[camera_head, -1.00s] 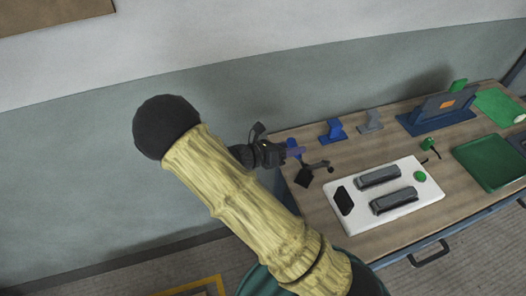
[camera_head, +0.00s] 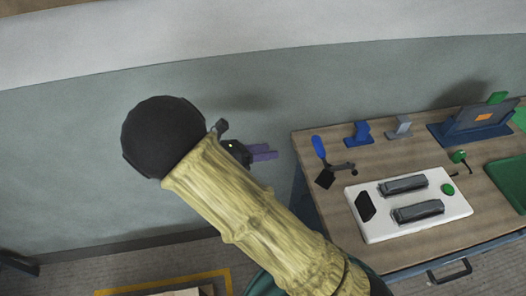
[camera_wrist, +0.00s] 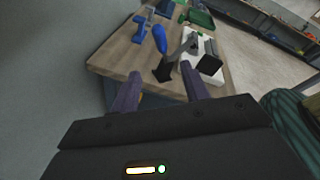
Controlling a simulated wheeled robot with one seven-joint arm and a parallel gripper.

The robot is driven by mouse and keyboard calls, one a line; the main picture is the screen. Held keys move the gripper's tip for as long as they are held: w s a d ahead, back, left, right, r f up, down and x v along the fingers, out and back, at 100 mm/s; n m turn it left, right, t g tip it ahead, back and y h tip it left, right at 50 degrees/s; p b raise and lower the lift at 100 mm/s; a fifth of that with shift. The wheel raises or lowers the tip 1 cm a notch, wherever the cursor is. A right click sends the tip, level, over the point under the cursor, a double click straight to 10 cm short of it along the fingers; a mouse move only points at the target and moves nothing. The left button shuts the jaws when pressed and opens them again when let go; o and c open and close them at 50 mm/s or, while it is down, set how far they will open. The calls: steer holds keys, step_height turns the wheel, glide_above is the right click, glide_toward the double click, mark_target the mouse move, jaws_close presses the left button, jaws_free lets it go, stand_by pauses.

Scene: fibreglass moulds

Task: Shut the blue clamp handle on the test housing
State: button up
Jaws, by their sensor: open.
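The blue clamp handle (camera_head: 318,146) stands up, tilted slightly, from a dark clamp at the bench's left end. In the wrist view the blue handle (camera_wrist: 160,39) rises ahead of my fingers, with the clamp's black base (camera_wrist: 164,71) below it. The white housing (camera_head: 363,232), with two grey ribbed bars and a black pad, lies just right of the clamp. My gripper (camera_head: 272,152) is left of the bench edge, apart from the handle. In the wrist view my gripper (camera_wrist: 160,73) has its two purple fingers spread with nothing between them.
The wooden bench (camera_head: 420,160) also holds a blue stand (camera_head: 357,134), a grey stand (camera_head: 398,127), a dark blue fixture (camera_head: 470,123), a small green-topped item (camera_head: 458,157) and a green tray (camera_head: 510,180). A wall runs behind. The space left of the bench is clear.

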steer(key=shift+f+m, duration=0.2)
steer(key=shift+m, duration=0.1)
steer(key=c, duration=0.9)
steer(key=shift+f+m+h, duration=0.3)
steer(key=shift+m, duration=0.1)
jaws_close()
step_height(320, 180, down, 9)
steer(key=m+t+h+b, duration=0.2)
steer(key=m+t, duration=0.4)
steer(key=m, duration=0.8)
steer(key=shift+b, duration=0.4)
steer(key=shift+w+r, duration=0.1)
steer(key=shift+w, duration=0.05)
